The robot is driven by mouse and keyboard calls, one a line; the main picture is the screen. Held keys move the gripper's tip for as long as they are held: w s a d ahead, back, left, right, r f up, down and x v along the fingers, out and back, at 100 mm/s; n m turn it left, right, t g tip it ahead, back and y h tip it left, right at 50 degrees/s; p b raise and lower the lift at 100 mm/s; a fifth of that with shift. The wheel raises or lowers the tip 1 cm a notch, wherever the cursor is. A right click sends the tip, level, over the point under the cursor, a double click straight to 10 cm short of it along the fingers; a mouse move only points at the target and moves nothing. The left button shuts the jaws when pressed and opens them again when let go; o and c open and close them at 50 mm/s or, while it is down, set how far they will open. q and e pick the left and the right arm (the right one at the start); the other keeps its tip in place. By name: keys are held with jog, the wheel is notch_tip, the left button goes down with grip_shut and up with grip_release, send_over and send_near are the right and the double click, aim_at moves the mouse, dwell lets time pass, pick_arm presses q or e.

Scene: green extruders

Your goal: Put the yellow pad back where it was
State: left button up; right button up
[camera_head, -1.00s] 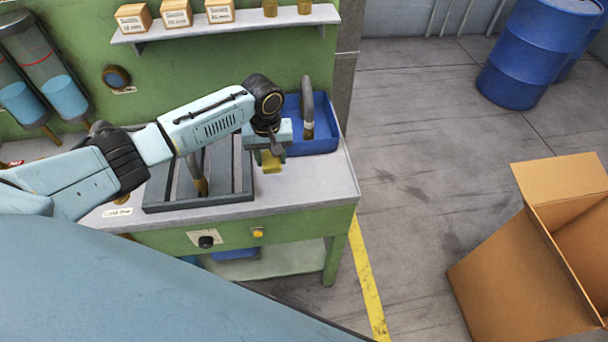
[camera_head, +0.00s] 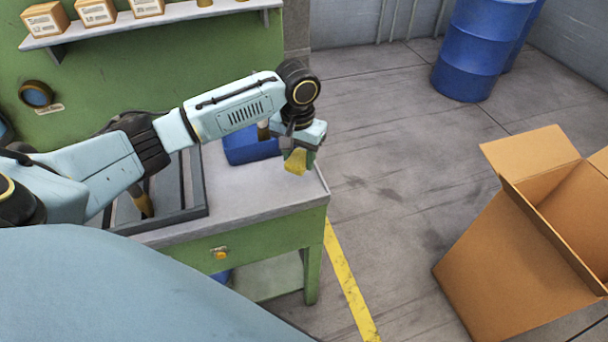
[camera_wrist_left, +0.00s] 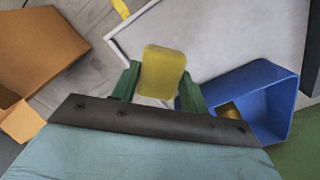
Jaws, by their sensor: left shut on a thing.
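The yellow pad (camera_head: 295,162) is held in my left gripper (camera_head: 297,158), above the right end of the green workbench's grey top (camera_head: 258,192). In the left wrist view the pad (camera_wrist_left: 162,72) sits between the two green fingers of the left gripper (camera_wrist_left: 158,88), which are shut on it. The pad appears clear of the bench top. The blue bin (camera_head: 246,147) stands on the bench behind and left of the gripper; it also shows in the left wrist view (camera_wrist_left: 262,84). My right gripper is not in view.
A dark grey frame tray (camera_head: 190,208) lies on the bench, partly behind my left arm. An open cardboard box (camera_head: 500,250) stands on the floor at the right. Blue barrels (camera_head: 478,50) stand at the back. A yellow floor line (camera_head: 350,282) runs beside the bench.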

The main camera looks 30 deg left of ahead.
aim_at(299, 181)
pick_arm(q)
jog(key=shift+f, duration=2.75)
jog(key=shift+f, duration=0.1)
jog(key=o, duration=1)
jog(key=shift+c, duration=0.2)
notch_tip(299, 181, up, 12)
jog(key=shift+r, duration=0.2)
jog(key=shift+f, duration=0.1)
